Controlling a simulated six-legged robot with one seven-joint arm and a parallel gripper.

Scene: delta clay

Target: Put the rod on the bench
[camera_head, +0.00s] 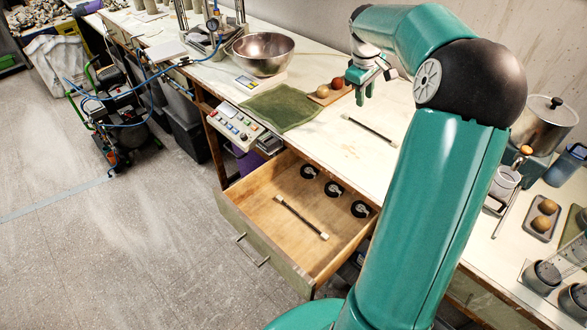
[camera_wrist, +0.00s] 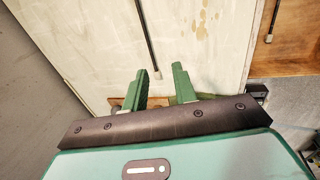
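One dark rod with pale ends (camera_head: 301,217) lies in the open wooden drawer (camera_head: 262,206); it also shows at the right of the wrist view (camera_wrist: 273,20). A similar dark rod (camera_head: 368,130) lies on the white bench top (camera_head: 345,155), and it appears at the top of the wrist view (camera_wrist: 148,38). My gripper (camera_head: 365,95) is above the back of the bench, beyond the bench rod and beside a small board of balls. In the wrist view its green fingers (camera_wrist: 162,69) are apart with nothing between them.
Several black round items (camera_head: 334,189) lie along the drawer's right side. A control box (camera_head: 236,124) hangs at the front edge. Bench around the rod is clear.

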